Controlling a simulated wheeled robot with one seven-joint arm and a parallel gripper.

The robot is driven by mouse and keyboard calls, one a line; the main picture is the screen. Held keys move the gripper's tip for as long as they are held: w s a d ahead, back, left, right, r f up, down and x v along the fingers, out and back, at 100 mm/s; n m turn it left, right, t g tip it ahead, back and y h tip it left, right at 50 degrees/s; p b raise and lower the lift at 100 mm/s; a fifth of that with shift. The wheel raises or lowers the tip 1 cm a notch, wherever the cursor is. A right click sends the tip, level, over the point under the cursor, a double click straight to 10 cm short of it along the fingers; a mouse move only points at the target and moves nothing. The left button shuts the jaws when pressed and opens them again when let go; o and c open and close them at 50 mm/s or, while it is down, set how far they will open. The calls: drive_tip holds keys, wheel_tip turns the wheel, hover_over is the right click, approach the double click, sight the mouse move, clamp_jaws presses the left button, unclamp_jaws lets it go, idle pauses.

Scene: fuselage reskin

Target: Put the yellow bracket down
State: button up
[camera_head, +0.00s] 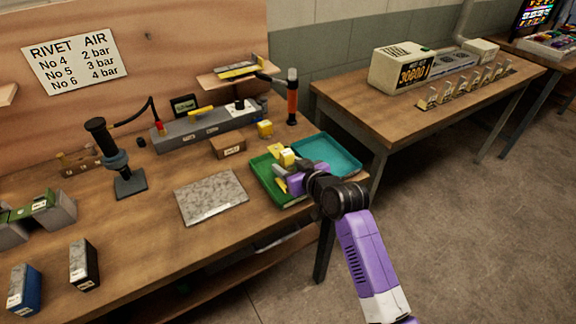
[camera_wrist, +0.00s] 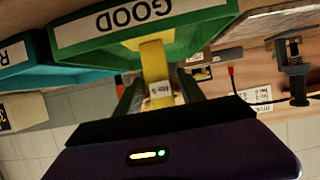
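The yellow bracket (camera_head: 287,157) is at my gripper (camera_head: 283,180) over the green tray (camera_head: 262,184) in the head view. In the wrist view the bracket (camera_wrist: 154,62) runs between the two dark fingers of my gripper (camera_wrist: 160,92), which look closed on its sides. A small white label shows on the bracket. The green tray (camera_wrist: 205,27) carries a GOOD label and appears upside down there, behind the bracket. Whether the bracket touches the tray floor cannot be told. My gripper hides part of the tray's inside.
A teal tray (camera_head: 325,150) adjoins the green tray on its right. A grey plate (camera_head: 211,197) lies to the left. A cardboard-coloured box (camera_head: 228,146), a yellow block (camera_head: 265,128) and an orange-handled tool (camera_head: 292,100) stand behind. A second table (camera_head: 440,100) is at the right.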

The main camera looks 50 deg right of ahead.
drive_tip(key=shift+r, duration=0.1)
drive_tip(key=shift+s+r, duration=0.1)
drive_tip(key=v, duration=1.2)
drive_tip(key=s+a+f+n+y, duration=0.1)
drive_tip(key=s+a+f, duration=0.5)
drive_tip(key=s+a, duration=0.6)
drive_tip(key=s+a+r+n+t+y, duration=0.1)
drive_tip(key=s+a+r, duration=0.1)
drive_tip(key=s+a, duration=0.2)
drive_tip(key=s+a+r+n+y, duration=0.1)
drive_tip(key=s+a+r, duration=0.2)
drive_tip(key=s, duration=0.7)
drive_tip(key=shift+s+a+t+y+b, duration=0.2)
drive_tip(key=shift+a+t+y+b, duration=0.2)
drive_tip(key=shift+a, duration=0.65)
